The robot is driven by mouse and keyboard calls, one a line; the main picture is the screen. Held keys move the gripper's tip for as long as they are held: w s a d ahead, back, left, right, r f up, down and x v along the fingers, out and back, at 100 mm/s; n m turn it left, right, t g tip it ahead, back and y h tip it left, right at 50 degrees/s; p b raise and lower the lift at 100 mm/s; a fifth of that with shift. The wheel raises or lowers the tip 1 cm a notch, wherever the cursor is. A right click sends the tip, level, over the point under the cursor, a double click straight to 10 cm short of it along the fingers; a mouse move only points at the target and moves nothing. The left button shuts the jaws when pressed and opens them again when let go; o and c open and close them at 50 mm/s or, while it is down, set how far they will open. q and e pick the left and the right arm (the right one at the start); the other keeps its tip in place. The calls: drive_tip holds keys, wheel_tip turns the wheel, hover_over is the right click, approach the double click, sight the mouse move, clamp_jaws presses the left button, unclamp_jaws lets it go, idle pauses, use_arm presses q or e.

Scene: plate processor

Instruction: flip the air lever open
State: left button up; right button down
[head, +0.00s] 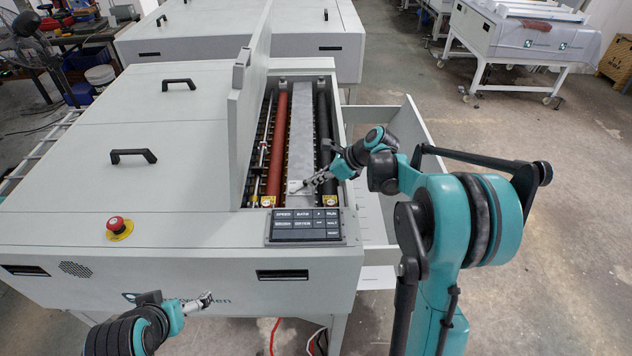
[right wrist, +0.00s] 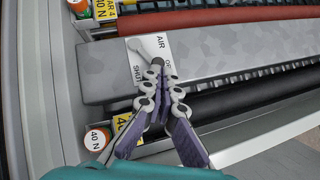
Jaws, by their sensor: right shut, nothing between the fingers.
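The air lever (right wrist: 137,48) is a small pale grey bar on a white label (right wrist: 178,46) in the right wrist view. The label reads AIR, SHUT and a partly hidden word beginning with O. It sits on the grey metal cover (right wrist: 205,58) between the rollers. My right gripper (right wrist: 157,66) is shut and empty, its tips over the label beside the lever. They hide part of the lever, and I cannot tell whether they touch it. In the head view my right gripper (head: 298,187) is at the cover's near end. My left gripper (head: 207,298) is low in front of the machine, its jaws too small to judge.
The red roller (head: 278,130) and black roller (head: 322,130) flank the cover. The raised lid (head: 247,110) stands at the bay's left. A keypad (head: 305,226) and red stop button (head: 116,222) are on the near top.

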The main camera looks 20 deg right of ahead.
drive_tip(key=shift+w+n+g+y, duration=0.6)
drive_tip(key=shift+w+n+g, duration=0.3)
drive_tip(key=shift+n, duration=0.4)
drive_tip(key=shift+w+a+n, duration=0.15)
drive_tip(key=shift+w+n, duration=0.15)
drive_tip(key=shift+s+a, duration=0.1)
drive_tip(key=shift+s, duration=0.05)
drive_tip(key=shift+s+a, duration=0.35)
drive_tip(key=shift+s, duration=0.2)
drive_tip(key=shift+d, duration=0.15)
